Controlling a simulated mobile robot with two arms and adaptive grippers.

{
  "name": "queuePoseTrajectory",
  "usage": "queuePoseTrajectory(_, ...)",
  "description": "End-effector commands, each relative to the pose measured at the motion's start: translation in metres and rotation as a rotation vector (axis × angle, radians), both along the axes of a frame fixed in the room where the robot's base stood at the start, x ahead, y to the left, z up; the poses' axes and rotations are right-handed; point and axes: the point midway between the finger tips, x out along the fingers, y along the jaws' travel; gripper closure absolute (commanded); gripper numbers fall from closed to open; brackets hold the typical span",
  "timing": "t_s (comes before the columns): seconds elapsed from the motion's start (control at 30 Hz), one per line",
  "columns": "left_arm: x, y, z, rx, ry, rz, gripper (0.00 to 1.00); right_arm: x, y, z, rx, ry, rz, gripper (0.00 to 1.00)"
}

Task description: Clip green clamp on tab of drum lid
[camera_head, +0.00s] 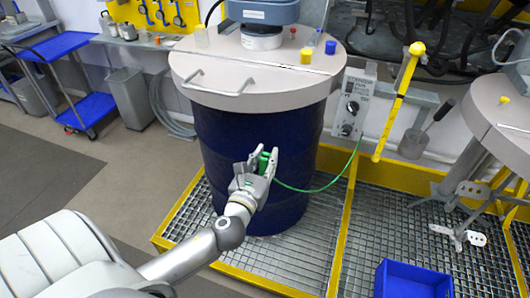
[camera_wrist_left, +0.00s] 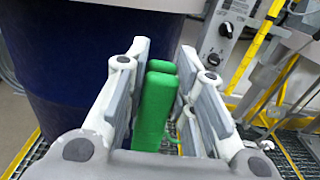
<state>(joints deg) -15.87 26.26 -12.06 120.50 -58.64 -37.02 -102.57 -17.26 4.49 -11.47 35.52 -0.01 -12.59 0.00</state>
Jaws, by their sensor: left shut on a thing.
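My left gripper (camera_head: 262,168) is shut on the green clamp (camera_head: 264,160) in front of the blue drum, below its lid. The clamp also shows in the left wrist view (camera_wrist_left: 155,108), upright between the two fingers. A green cable (camera_head: 318,190) runs from the clamp to the right and up towards a control box. The beige drum lid (camera_head: 262,102) covers the blue drum (camera_head: 240,135) and has a metal handle at its front left. I cannot make out the tab clearly.
A control box (camera_head: 352,105) and a yellow post (camera_head: 398,100) stand right of the drum. A blue bin (camera_head: 412,281) sits on the grating at the lower right. A second beige lid (camera_head: 503,105) is at the right edge. Small cups and an agitator stand on the drum lid.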

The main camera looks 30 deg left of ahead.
Motion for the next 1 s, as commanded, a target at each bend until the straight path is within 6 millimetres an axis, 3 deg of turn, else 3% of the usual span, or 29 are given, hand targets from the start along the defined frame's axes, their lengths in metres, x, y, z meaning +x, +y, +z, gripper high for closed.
queuePoseTrajectory(0.17,-0.008,-0.005,0.01,0.0,-0.001,0.001,1.0,0.0,0.001,0.005,0.001,0.0,0.0,0.6)
queuePoseTrajectory(0.73,-0.009,-0.006,0.053,0.0,-0.001,0.001,1.0,0.001,0.0,0.051,0.0,0.0,-0.001,0.6)
queuePoseTrajectory(1.0,-0.009,-0.006,0.055,0.0,-0.001,0.001,1.0,0.001,-0.001,0.054,-0.001,-0.001,0.0,0.6)
